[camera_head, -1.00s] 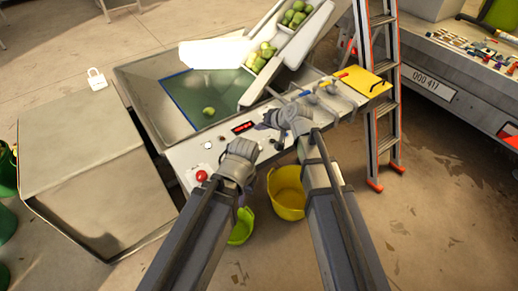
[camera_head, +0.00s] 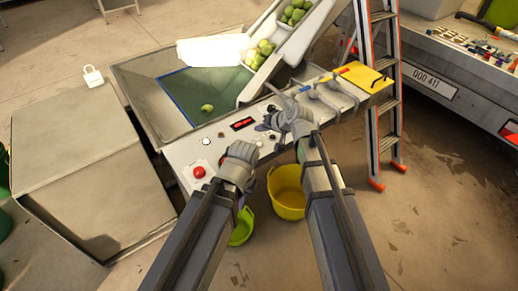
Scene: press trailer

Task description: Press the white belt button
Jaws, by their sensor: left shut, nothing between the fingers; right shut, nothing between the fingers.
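The pale control panel (camera_head: 183,157) runs along the front of the metal basin. A small round white button (camera_head: 206,141) sits on it, left of the red-lit display (camera_head: 242,124), and looks uncovered. I cannot read its label. My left gripper (camera_head: 238,148) is shut and empty over the panel, to the right of and slightly below the white button. I cannot tell whether it touches the panel. My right gripper (camera_head: 270,118) is shut and empty, farther right, near the panel's dark controls. It hides part of the panel there.
A red button (camera_head: 199,172) is left of my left gripper. Green fruit (camera_head: 261,52) lies on the white chute, and one (camera_head: 207,108) is in the basin. A yellow bucket (camera_head: 288,205) and a green one (camera_head: 241,229) stand below. A ladder (camera_head: 386,100) stands at right.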

